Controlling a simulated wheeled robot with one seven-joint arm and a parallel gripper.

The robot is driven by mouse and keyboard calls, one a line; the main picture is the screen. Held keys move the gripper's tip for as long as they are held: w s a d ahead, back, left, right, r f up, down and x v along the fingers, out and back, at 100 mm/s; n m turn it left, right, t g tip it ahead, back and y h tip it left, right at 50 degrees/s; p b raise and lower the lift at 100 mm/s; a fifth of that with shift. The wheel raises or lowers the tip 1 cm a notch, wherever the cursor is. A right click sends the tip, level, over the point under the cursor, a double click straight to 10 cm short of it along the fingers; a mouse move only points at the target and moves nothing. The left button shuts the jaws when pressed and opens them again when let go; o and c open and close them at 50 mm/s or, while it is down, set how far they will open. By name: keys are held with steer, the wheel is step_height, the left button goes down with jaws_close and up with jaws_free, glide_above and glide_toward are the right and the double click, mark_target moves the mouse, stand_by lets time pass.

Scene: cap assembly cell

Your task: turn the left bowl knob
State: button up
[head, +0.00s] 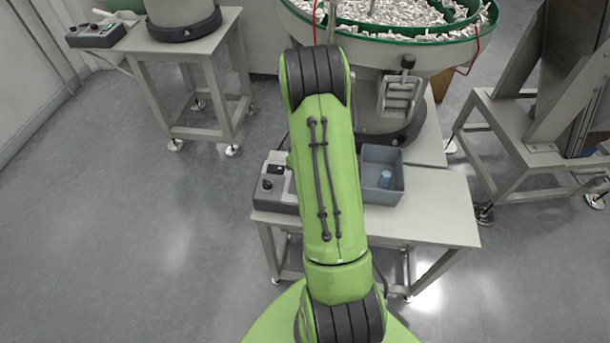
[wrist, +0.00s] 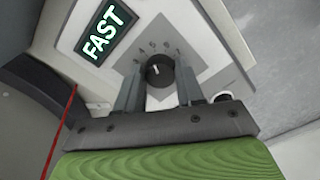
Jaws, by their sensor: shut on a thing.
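In the wrist view, a round black knob (wrist: 160,71) with a small white pointer mark sits on a grey dial plate with printed numbers. My gripper (wrist: 160,82) is shut on the knob, with one grey finger on each side of it. A lit display (wrist: 105,34) reading FAST is beside the dial. In the head view my own green arm hides my gripper and the held knob. A control box (head: 272,187) with a black knob shows just left of my arm. Another control box (head: 96,34) is at the far left.
A bowl feeder (head: 440,35) full of small white parts stands behind my arm. A blue-grey bin (head: 383,190) with a small blue piece is on the table (head: 435,215) right of my arm. A second table (head: 185,45) stands at left. Open floor lies between.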

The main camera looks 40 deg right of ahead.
steer(key=shift+n, duration=2.2)
steer(key=o, duration=1)
steer(key=shift+o, duration=0.2)
steer(key=shift+r, duration=0.15)
step_height(320, 180, up, 16)
steer(key=p, duration=0.5)
steer(key=shift+f, duration=0.25)
